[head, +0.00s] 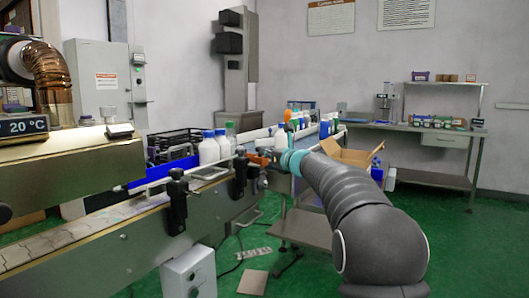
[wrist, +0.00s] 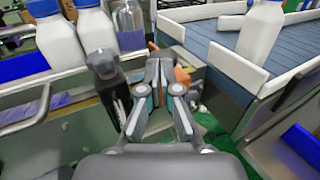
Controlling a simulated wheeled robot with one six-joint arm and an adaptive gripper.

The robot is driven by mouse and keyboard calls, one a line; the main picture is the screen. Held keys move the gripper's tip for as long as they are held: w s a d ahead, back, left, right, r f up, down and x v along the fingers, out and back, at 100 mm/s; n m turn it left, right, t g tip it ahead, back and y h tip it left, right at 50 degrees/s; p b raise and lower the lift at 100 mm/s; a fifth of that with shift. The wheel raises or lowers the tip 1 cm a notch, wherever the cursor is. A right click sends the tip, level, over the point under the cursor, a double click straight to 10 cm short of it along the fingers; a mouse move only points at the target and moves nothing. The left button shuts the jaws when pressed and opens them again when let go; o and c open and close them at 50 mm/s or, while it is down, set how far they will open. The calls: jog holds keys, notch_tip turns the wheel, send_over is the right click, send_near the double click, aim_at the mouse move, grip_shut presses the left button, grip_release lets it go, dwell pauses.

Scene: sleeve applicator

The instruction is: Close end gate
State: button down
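I cannot single out the end gate with certainty. In the wrist view a white upright plate (wrist: 170,26) stands at the end of the blue slatted conveyor (wrist: 215,37), and a long white side plate (wrist: 237,66) runs along its near edge. My gripper (wrist: 162,68) is over the gap between the bottle line and this conveyor. Its fingers are drawn together, with nothing clearly visible between them. An orange part (wrist: 182,76) shows just behind the right finger; I cannot tell if they touch. In the head view my gripper (head: 272,157) is beside the line's end, partly hidden.
White bottles (head: 209,149) stand on the line left of my gripper. A black clamp post (wrist: 105,70) rises close to its left. A grey control box (head: 188,273) sits below the line. An open cardboard box (head: 350,154) is behind my arm. Green floor lies clear to the right.

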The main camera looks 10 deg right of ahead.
aim_at(249, 154)
jog(key=w+a, duration=0.2)
jog(key=a, duration=0.1)
jog(key=shift+w+a+r, duration=0.1)
jog(key=shift+w+a, duration=0.05)
jog(key=shift+w, duration=0.15)
